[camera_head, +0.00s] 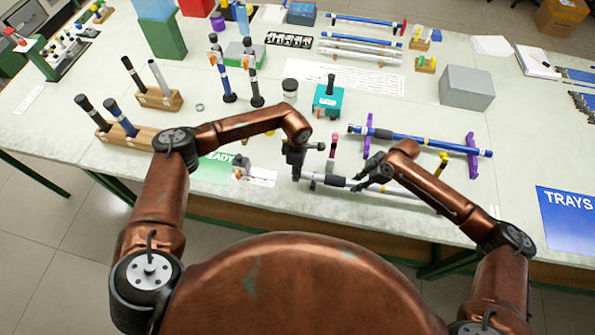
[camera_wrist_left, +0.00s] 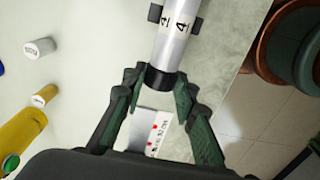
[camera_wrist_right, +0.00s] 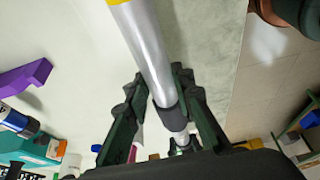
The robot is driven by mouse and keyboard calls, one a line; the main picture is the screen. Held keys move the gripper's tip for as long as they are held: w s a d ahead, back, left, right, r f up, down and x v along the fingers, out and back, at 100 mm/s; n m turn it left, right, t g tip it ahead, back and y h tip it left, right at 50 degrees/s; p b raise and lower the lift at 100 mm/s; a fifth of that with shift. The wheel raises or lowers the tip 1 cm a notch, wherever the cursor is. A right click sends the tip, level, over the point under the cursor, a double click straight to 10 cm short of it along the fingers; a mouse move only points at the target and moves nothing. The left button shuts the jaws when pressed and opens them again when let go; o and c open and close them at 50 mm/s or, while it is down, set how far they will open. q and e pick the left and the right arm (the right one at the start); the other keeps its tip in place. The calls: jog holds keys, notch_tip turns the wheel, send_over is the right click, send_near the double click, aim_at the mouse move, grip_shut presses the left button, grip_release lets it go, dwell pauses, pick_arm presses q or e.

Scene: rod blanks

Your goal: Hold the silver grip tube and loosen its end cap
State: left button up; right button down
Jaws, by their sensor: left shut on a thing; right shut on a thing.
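The silver grip tube (camera_head: 408,193) lies lengthwise near the front of the bench, under both grippers. My right gripper (camera_head: 372,176) is shut around the tube; the right wrist view shows the silver shaft (camera_wrist_right: 146,50) and a black band (camera_wrist_right: 171,117) between its fingers (camera_wrist_right: 160,85). My left gripper (camera_head: 297,166) is at the tube's left end. In the left wrist view its fingers (camera_wrist_left: 160,76) close on the black end cap (camera_wrist_left: 159,79), and the tube (camera_wrist_left: 172,45) bears dark markings. The cap looks seated against the tube; any gap cannot be made out.
A blue rod (camera_head: 440,144) rests on purple stands (camera_head: 472,155) just behind. A teal box (camera_head: 327,101), a jar (camera_head: 290,88) and a green READY mat (camera_head: 216,169) lie nearby. A blue TRAYS mat (camera_head: 570,215) is at right. The bench's front edge is close.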

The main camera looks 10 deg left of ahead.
pick_arm(q)
jog(key=shift+c, duration=0.8)
jog(key=shift+w+f+g, duration=0.1)
jog(key=shift+w+g, duration=0.2)
jog(key=shift+g, duration=0.9)
jog(key=shift+w+g, duration=0.1)
jog(key=shift+g, duration=0.9)
jog(key=o, duration=1.2)
jog(key=v, duration=1.2)
jog(key=shift+w, duration=0.1)
